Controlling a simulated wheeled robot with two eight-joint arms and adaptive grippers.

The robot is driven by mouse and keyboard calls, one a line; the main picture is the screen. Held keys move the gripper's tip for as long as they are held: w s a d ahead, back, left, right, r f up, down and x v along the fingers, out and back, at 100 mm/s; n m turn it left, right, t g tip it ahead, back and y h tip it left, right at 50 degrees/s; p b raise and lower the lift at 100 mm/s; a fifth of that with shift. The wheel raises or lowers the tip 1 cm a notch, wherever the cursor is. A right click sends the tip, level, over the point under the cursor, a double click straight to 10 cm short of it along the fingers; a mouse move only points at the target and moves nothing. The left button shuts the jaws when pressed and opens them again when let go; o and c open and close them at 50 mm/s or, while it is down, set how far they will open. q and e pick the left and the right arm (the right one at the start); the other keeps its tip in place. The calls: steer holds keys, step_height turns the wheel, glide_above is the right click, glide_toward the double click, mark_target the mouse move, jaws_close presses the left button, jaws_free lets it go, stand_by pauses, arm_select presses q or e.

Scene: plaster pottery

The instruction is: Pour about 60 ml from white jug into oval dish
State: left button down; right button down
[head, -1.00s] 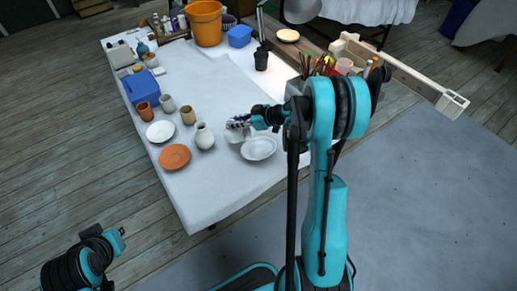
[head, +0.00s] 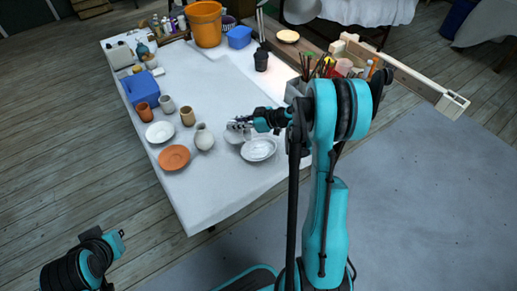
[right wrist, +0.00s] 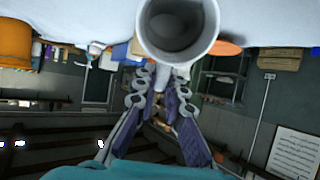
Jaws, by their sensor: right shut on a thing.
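My right gripper (head: 240,125) is shut on the white jug (head: 234,136) and holds it beside and partly over the left rim of the oval dish (head: 259,150). The jug is small and partly hidden by the fingers in the head view. In the right wrist view, the jug (right wrist: 178,28) shows its round open mouth and grey inside, beyond the gripper fingers (right wrist: 168,85). The dish is white and lies on the table. Whether liquid is leaving the jug cannot be made out. My left gripper is not in view; only part of that arm shows at lower left.
A pale vase (head: 203,137) stands left of the held jug. An orange plate (head: 174,157), a white plate (head: 160,132) and several cups lie farther left. A brush holder and wooden frame (head: 400,78) are at the right. The table's front (head: 210,205) is clear.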

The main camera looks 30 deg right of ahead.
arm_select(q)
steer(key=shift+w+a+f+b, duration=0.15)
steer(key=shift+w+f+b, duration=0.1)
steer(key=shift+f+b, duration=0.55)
arm_select(e)
steer(key=shift+s+d+r+t+y, duration=0.3)
steer(key=shift+s+d+t+y, duration=0.15)
steer(key=shift+t+y, duration=0.2)
